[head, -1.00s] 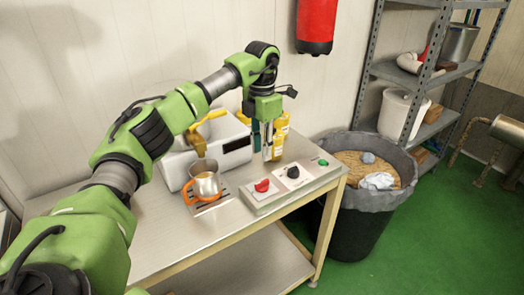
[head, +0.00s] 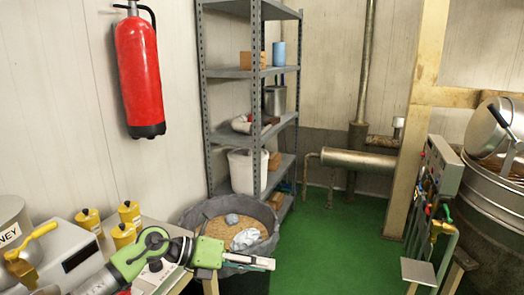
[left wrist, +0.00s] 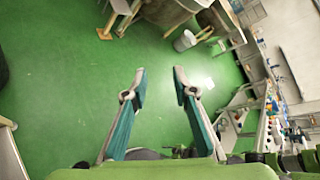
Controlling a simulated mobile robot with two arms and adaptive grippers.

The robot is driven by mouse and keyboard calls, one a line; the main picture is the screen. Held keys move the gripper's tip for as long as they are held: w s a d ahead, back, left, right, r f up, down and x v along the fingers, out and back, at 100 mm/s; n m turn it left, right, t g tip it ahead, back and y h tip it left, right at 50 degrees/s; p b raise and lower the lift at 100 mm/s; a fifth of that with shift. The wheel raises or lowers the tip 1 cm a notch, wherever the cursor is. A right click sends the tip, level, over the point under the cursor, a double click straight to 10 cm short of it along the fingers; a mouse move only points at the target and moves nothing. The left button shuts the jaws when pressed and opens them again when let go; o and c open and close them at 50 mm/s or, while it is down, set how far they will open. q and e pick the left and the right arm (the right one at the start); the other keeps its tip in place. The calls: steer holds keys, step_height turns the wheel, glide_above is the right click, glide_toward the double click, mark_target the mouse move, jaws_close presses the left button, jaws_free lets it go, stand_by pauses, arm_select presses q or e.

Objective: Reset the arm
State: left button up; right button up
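My left arm (head: 160,248) is green and comes in low along the bottom left of the head view. My left gripper (head: 262,263) points right, past the table's end, with the dark bin behind it. In the left wrist view my left gripper (left wrist: 159,80) has its two teal fingers apart with nothing between them. Green floor shows beyond the fingers. My right gripper is not in view.
The lined bin (head: 188,214) and grey shelf rack (head: 240,73) stand behind. A large metal kettle (head: 492,215) stands right. The green floor (head: 335,240) between is clear.

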arm_select(q)
steer(key=s+d+r+n+t+h, duration=0.1)
steer(key=d+r+n+t+h, duration=0.45)
steer(key=r+n, duration=0.2)
steer(key=w+a+n+t+y, duration=0.1)
steer(key=a+n+t+y, duration=0.8)
steer(key=n, duration=0.5)
steer(key=s+a+f+n+g+y, duration=0.2)
steer(key=s+a+f+n+y, duration=0.1)
steer(key=a+f+n+y, duration=0.4)
steer(key=s+a+f+n+g+y, duration=0.1)
steer(key=s+a+f+n+y, duration=0.1)
steer(key=s+a+f+n, duration=0.35)
steer(key=s+a+f+n+g, duration=0.25)
steer(key=s+f+g, duration=0.35)
steer(key=s+f, duration=0.5)
steer(key=s+a+f+n+g, duration=0.1)
steer(key=s+f+n+g, duration=0.35)
steer(key=s, duration=1.05)
step_height(320, 180, down, 29)
steer(key=s+m+g, duration=0.2)
steer(key=s+a+f+g, duration=0.1)
steer(key=s+a+f, duration=0.2)
steer(key=s+f, duration=1.2)
steer(key=shift+s+f, duration=0.3)
steer(key=shift+s, duration=0.35)
